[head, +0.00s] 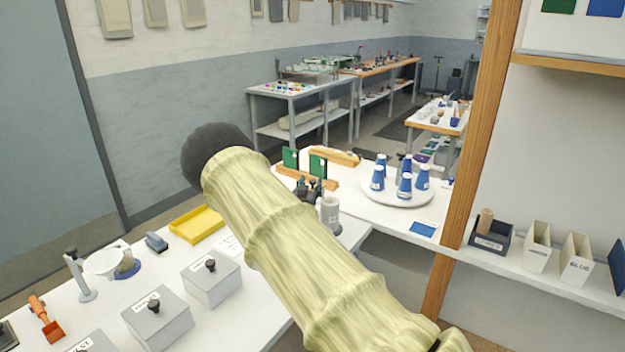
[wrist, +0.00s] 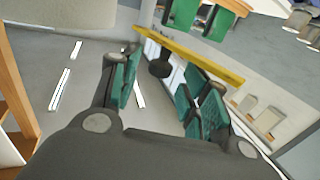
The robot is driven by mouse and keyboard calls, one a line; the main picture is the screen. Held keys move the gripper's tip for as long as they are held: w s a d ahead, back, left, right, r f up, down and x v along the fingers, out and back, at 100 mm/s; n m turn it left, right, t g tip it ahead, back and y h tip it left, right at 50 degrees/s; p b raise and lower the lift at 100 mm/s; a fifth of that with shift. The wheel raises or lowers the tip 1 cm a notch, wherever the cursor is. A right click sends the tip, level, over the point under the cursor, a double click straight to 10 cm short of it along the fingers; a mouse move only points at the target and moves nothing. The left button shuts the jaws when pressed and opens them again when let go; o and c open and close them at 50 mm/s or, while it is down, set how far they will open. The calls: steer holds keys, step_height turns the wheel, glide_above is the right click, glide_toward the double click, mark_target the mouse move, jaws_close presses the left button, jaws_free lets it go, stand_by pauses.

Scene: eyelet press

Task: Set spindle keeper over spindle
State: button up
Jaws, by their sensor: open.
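My gripper (wrist: 162,78) is open in the wrist view, with its green-padded fingers apart and nothing held between them. In the head view its dark fingers (head: 312,188) show past my sleeved arm, near an orange-brown stand with upright green panels (head: 318,166). In the wrist view a dark round knob on a thin rod (wrist: 160,68) shows between the fingers, beyond them; I cannot tell whether it is the spindle. No part is clearly recognisable as the spindle keeper. My arm hides part of the bench.
A white round tray (head: 385,200) with several blue cones stands right of the gripper. A yellow tray (head: 197,225), grey lidded boxes (head: 211,279) and a white bowl (head: 103,262) are on the near table. A wooden post (head: 478,130) and open bins (head: 537,245) stand at the right.

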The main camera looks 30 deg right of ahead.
mark_target(312, 183)
steer(key=shift+p+x, duration=0.35)
steer(key=shift+x, duration=1.2)
steer(key=shift+c, duration=0.5)
jaws_close()
